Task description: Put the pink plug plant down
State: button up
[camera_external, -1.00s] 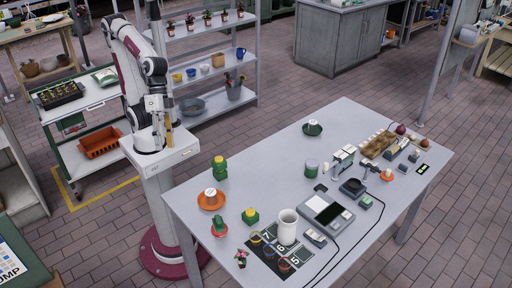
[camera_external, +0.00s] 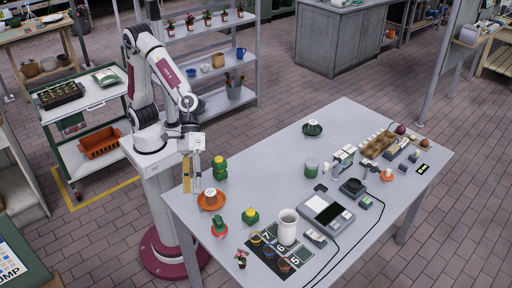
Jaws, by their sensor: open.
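A small plant with pink flowers (camera_external: 241,257), which looks like the pink plug plant, stands at the table's near edge, beside the left corner of the dark numbered mat (camera_external: 262,263). My gripper (camera_external: 191,187) points down at the table's left corner, just left of an orange dish (camera_external: 211,200) with a white-topped item. It is open, and I see nothing held between its fingers. The plant is well apart from my gripper, nearer the camera.
Green stacked items (camera_external: 219,167) stand close right of my gripper. A green-and-yellow item (camera_external: 250,216), a white cylinder (camera_external: 287,228) and small pots on the mat stand between there and the near edge. The table's (camera_external: 270,165) middle left is clear.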

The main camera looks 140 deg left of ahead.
jog(key=w+a+f+n, duration=0.2)
jog(key=w+f+n, duration=0.55)
jog(key=w, duration=0.25)
jog(key=n+t+y, duration=0.1)
jog(key=n, duration=0.5)
send_near(242, 259)
notch_tip(242, 259, down, 3)
jog(key=shift+w+d+m, duration=0.25)
jog(key=shift+w+d, duration=0.05)
jog(key=shift+x, duration=1.25)
jog(key=shift+w, duration=0.1)
jog(key=shift+x, duration=2.6)
jog(key=shift+a, duration=0.1)
jog(key=c, duration=1)
